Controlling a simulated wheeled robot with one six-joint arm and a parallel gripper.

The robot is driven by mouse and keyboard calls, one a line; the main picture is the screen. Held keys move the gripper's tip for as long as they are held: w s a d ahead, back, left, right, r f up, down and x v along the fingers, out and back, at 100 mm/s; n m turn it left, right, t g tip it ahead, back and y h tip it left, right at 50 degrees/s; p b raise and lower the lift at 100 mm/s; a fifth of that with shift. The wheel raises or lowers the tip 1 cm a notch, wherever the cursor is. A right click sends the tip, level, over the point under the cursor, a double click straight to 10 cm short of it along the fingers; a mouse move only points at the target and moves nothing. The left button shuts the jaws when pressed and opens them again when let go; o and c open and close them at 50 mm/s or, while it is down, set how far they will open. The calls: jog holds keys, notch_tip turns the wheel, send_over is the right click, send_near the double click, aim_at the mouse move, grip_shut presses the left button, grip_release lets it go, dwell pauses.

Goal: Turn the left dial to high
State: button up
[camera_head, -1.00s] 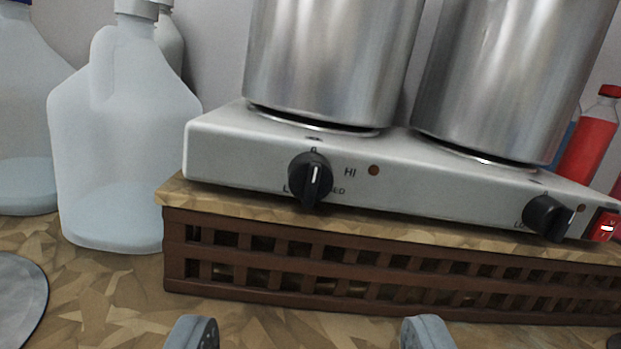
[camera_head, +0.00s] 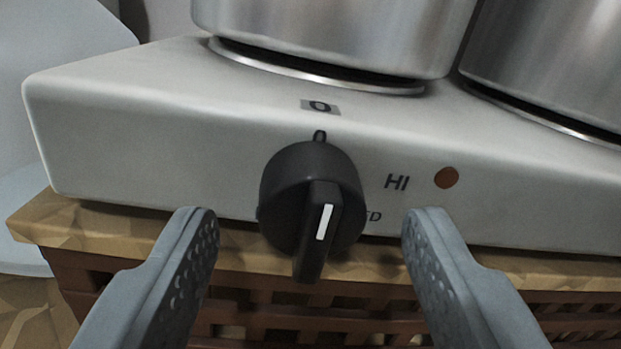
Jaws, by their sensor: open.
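The left dial (camera_head: 313,205) is a round black knob with a raised grip bar, on the front face of a silver two-burner hot plate (camera_head: 130,130). A white line on the bar's upper part shows, tilted slightly right of vertical. The mark "0" is above the dial, "HI" is to its right, and "ED" shows partly at its lower right; the label at its lower left is hidden. My gripper (camera_head: 310,222) is open, one finger on each side of the dial, with gaps between both fingers and the knob.
A brown-orange indicator light (camera_head: 446,178) is right of "HI". Two metal pots (camera_head: 340,35) stand on the burners. The hot plate rests on a wood-topped brown lattice stand (camera_head: 300,315). A pale jug (camera_head: 65,45) is at the left edge.

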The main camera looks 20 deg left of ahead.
jog(key=shift+w+a, duration=0.25)
jog(key=shift+w, duration=0.3)
jog(key=shift+c, duration=0.2)
jog(key=c, duration=0.9)
jog(key=shift+c, duration=0.2)
jog(key=shift+m, duration=0.3)
jog(key=m, duration=1.2)
jog(key=shift+r+m+g, duration=0.1)
jog(key=shift+m+g, duration=0.3)
